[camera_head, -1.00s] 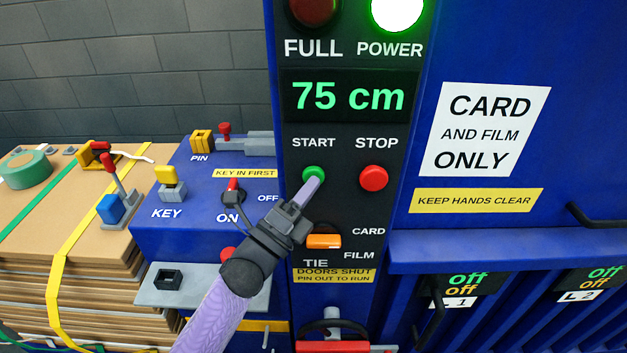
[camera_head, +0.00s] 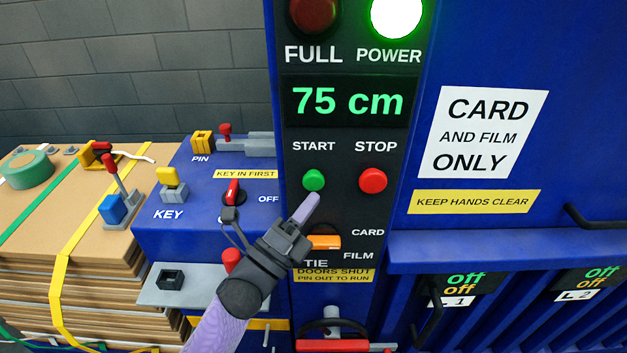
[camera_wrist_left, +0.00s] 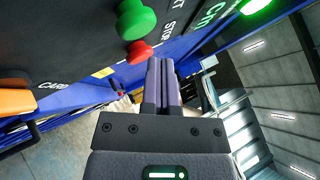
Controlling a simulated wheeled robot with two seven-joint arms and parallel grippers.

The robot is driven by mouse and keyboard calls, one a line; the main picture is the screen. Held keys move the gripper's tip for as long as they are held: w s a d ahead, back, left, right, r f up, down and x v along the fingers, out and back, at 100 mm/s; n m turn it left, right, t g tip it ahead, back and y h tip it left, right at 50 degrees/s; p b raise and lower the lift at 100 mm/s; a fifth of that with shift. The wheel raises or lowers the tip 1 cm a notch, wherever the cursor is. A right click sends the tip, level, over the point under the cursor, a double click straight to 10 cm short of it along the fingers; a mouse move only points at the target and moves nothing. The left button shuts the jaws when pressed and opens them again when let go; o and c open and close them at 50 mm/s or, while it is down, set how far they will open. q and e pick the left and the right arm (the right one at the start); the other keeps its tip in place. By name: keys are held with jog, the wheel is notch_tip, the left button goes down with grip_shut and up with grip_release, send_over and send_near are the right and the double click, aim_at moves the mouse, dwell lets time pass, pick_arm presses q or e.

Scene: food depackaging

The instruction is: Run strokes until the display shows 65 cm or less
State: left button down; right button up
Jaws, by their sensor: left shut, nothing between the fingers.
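The display (camera_head: 348,99) on the black panel reads 75 cm in green. The green START button (camera_head: 314,180) is uncovered, with the red STOP button (camera_head: 373,181) to its right. My left gripper (camera_head: 308,203) is shut and empty, its fingertips just below the START button and apart from it. In the left wrist view the shut fingers (camera_wrist_left: 161,65) point past the green button (camera_wrist_left: 136,19) and the red button (camera_wrist_left: 139,51). The POWER lamp (camera_head: 397,14) glows green; the FULL lamp (camera_head: 314,12) is dark red. My right gripper is not in view.
An orange CARD/FILM selector (camera_head: 325,242) sits under my left gripper. A red rotary key switch (camera_head: 232,192), a yellow key (camera_head: 169,178) and a pin (camera_head: 225,133) are on the blue housing at left. Strapped cardboard (camera_head: 95,220) stands further left.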

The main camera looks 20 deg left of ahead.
pick_arm(q)
jog(key=s, duration=0.2)
jog(key=s+d+p, duration=0.1)
jog(key=shift+s, duration=0.35)
jog(key=s+a+f+n+g+y+b, duration=0.1)
jog(key=s+f+n+g+y+b, duration=0.3)
jog(key=f, duration=0.7)
jog(key=s+a+f+n+g+y+b, duration=0.15)
jog(key=f+n, duration=0.35)
jog(key=f, duration=0.7)
jog(key=s+a+f+n+g+y+b, duration=0.1)
jog(key=s+f+n+g+y, duration=0.3)
jog(key=f, duration=0.7)
jog(key=s+a+f+n+g+b, duration=0.1)
jog(key=s+f+n+g, duration=0.4)
jog(key=s+f, duration=0.5)
jog(key=s+a+f+n+g+b, duration=0.1)
jog(key=s+f+n+g+b, duration=0.3)
jog(key=s+f, duration=0.7)
jog(key=s+n+g, duration=0.1)
jog(key=s+g, duration=0.1)
jog(key=s, duration=0.3)
jog(key=shift+s+a+n, duration=0.25)
jog(key=shift+a+n, duration=0.15)
jog(key=shift+w+f, duration=0.1)
dwell(0.9)
